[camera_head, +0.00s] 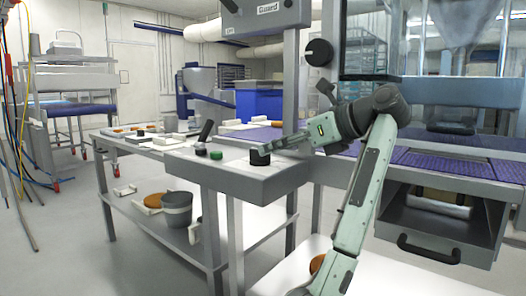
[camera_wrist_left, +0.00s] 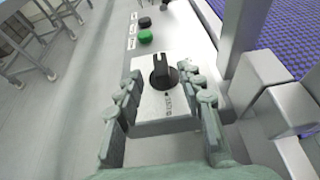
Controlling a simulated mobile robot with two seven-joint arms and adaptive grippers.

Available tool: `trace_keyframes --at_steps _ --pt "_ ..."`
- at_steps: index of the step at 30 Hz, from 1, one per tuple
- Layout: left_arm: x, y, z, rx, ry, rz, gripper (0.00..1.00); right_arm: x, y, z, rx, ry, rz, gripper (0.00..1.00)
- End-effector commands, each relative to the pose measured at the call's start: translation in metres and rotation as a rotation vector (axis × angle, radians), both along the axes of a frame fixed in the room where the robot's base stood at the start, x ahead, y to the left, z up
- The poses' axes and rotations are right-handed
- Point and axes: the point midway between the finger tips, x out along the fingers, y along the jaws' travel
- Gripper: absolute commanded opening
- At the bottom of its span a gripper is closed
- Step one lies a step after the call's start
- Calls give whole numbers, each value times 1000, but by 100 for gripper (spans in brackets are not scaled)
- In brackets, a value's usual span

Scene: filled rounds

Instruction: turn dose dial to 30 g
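The dose dial (camera_head: 260,157) is a black knob on the corner of a grey control panel (camera_head: 235,178). In the left wrist view the dial (camera_wrist_left: 163,74) has a raised grip bar, roughly upright in the picture. Small dark markings (camera_wrist_left: 168,102) lie just below it, too small to read. My left gripper (camera_head: 283,145) comes to the dial from the right in the head view. In the left wrist view my left gripper (camera_wrist_left: 161,78) is open, with one finger on each side of the dial and gaps between. My right gripper is not in view.
A green button (camera_wrist_left: 145,36) and a black button (camera_wrist_left: 144,22) sit beyond the dial on the same panel. A grey post (camera_head: 291,75) stands close behind the panel. A purple belt (camera_head: 445,160) and a handled drawer (camera_head: 430,245) are to the right.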

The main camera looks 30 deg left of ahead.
Motion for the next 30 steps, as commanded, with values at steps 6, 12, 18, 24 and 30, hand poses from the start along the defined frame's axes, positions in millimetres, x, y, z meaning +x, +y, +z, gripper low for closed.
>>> trace_keyframes --at_steps 6,12,18,24,30 --pt "2 31 -13 1 1 2 38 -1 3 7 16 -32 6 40" --pt "3 42 -17 0 0 0 38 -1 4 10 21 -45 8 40" --pt "3 42 -18 0 0 0 38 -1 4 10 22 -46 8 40" --pt "3 42 -18 0 0 0 17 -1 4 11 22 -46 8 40" --pt "3 42 -18 0 0 0 0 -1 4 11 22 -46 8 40"
